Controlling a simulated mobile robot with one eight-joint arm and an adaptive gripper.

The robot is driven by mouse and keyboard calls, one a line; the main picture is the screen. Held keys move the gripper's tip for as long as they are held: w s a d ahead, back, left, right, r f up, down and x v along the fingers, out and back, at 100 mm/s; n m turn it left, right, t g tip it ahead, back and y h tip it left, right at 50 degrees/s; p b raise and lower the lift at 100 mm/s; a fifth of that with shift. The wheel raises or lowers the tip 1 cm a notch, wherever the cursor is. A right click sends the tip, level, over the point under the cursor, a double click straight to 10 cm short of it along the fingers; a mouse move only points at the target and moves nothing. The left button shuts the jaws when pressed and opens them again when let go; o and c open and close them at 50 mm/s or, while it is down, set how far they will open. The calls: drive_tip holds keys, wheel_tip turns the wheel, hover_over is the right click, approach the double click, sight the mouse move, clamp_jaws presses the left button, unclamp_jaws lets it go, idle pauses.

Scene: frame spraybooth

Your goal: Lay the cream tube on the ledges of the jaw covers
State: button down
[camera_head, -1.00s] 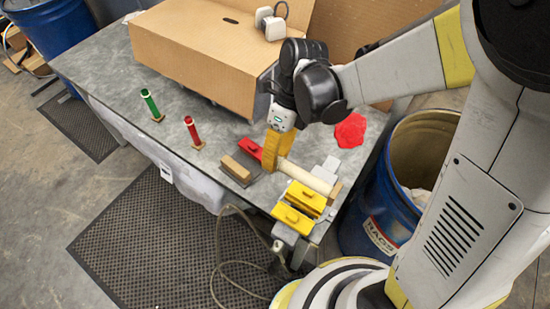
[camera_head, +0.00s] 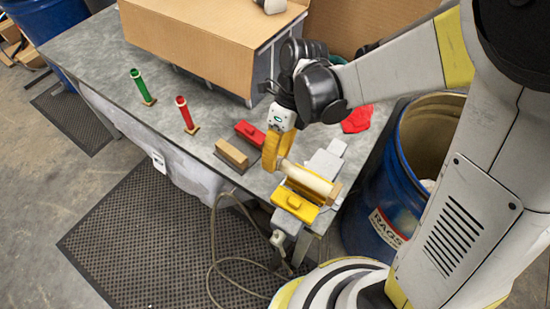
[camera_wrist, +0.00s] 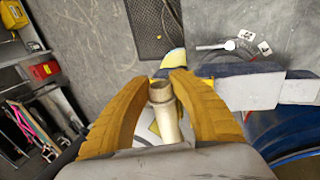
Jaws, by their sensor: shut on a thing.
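The cream tube (camera_head: 310,180) is held by one end in my gripper (camera_head: 277,158), whose yellow fingers are shut on it. In the head view the tube lies over the yellow jaw covers (camera_head: 295,204) of the grey vise (camera_head: 326,159), with its far end by a wooden piece on the right. I cannot tell whether it touches the ledges. The far cover is mostly hidden behind the tube.
A wooden block (camera_head: 231,153) and a red block (camera_head: 249,132) lie left of the vise. A red tube (camera_head: 186,113) and a green tube (camera_head: 141,84) stand further left. A cardboard box (camera_head: 200,45) is behind. A blue rag barrel (camera_head: 376,228) stands right of the table.

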drive_tip(key=shift+f+b, duration=2.15)
drive_tip(key=shift+f, duration=0.1)
drive_tip(key=shift+f+b, duration=1.6)
drive_tip(key=shift+b, duration=0.1)
drive_tip(key=c, duration=1.1)
unclamp_jaws()
drive_tip(key=v, duration=1.2)
drive_tip(key=shift+a, duration=0.1)
